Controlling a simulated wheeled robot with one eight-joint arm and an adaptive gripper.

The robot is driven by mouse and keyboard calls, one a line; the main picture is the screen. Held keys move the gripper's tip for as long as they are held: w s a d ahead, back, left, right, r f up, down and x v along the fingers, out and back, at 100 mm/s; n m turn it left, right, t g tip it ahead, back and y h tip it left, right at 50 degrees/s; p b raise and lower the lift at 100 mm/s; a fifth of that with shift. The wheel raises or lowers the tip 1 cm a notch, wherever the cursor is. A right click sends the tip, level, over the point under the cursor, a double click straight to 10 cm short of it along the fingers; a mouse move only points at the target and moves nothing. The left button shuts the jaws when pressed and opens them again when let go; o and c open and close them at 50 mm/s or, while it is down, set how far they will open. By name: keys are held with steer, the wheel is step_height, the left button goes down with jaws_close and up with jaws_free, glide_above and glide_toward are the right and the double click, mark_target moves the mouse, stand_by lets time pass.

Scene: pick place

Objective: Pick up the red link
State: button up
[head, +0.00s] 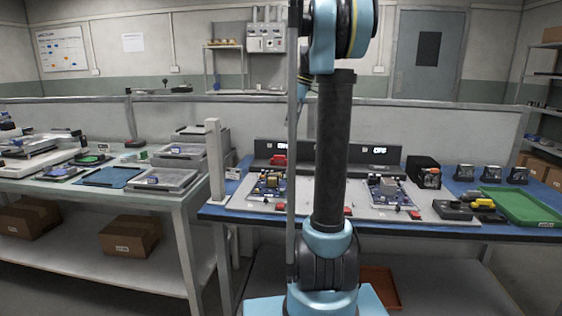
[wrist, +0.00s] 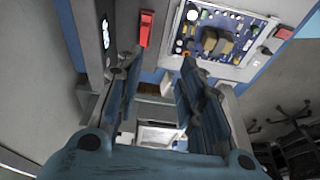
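A small red block (wrist: 146,28), which may be the red link, shows in the wrist view beyond my gripper's fingertips, slightly left of the gap. In the head view a red block (head: 278,160) stands at the dark back panel, left of my arm. Smaller red pieces, such as one at the board's front edge (head: 415,215), also show, so I cannot be sure which is the link. My gripper (wrist: 161,58) is open, its two fingers apart with nothing between them. In the head view the gripper is not visible.
A blue table (head: 215,211) holds circuit boards (head: 387,191) on pale plates, a black box (head: 424,172) and a green tray (head: 522,206). A grey post (head: 215,165) stands at its left edge. A bench with trays (head: 160,180) is farther left.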

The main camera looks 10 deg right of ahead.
steer(key=shift+n, duration=0.3)
steer(key=w+x, duration=0.1)
steer(key=x, duration=0.7)
steer(key=w+x, duration=0.1)
steer(key=x, duration=0.3)
steer(key=shift+w+d, duration=0.3)
steer(key=shift+w, duration=0.1)
steer(key=shift+w+x, duration=0.15)
steer(key=shift+x, duration=1.1)
steer(key=shift+w+x, duration=0.1)
steer(key=shift+x, duration=1.15)
steer(key=shift+a+r, duration=0.1)
steer(key=shift+a, duration=0.05)
jaws_close()
